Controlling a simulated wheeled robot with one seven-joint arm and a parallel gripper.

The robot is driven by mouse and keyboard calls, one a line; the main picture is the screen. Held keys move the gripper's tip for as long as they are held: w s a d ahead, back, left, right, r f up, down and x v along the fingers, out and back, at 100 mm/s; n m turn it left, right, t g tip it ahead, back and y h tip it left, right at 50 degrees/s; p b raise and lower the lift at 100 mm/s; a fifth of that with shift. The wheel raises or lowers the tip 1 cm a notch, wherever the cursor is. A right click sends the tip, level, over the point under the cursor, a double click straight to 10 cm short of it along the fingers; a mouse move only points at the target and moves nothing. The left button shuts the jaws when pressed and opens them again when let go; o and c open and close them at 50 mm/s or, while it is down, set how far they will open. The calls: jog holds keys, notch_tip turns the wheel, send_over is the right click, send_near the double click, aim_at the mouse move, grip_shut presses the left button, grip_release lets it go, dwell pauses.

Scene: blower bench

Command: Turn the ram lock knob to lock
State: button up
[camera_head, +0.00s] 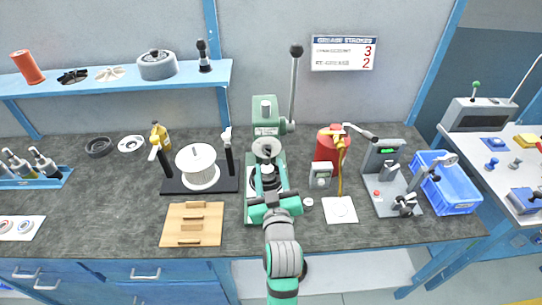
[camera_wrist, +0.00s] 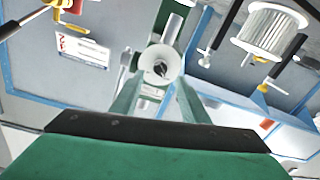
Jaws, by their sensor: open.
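A green press (camera_head: 266,128) stands at the middle of the bench, with a long black-knobbed lever (camera_head: 294,85) at its right side. Its pale round ram end (camera_head: 266,150) shows above my gripper (camera_head: 267,186). A small grey box with a knob-like part (camera_head: 320,177) stands just right of the press; I cannot tell if this is the ram lock knob, and no label is readable. My gripper is open, over the front of the press and apart from the box. The wrist view shows the press's round ram end (camera_wrist: 161,68) ahead, with nothing visibly held.
A red canister (camera_head: 325,155) with a yellow hose stands right behind the box. A grey fixture (camera_head: 385,163) and a blue crate (camera_head: 457,187) stand right.

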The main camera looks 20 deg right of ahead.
aim_at(268, 154)
jog(key=shift+x, duration=2.85)
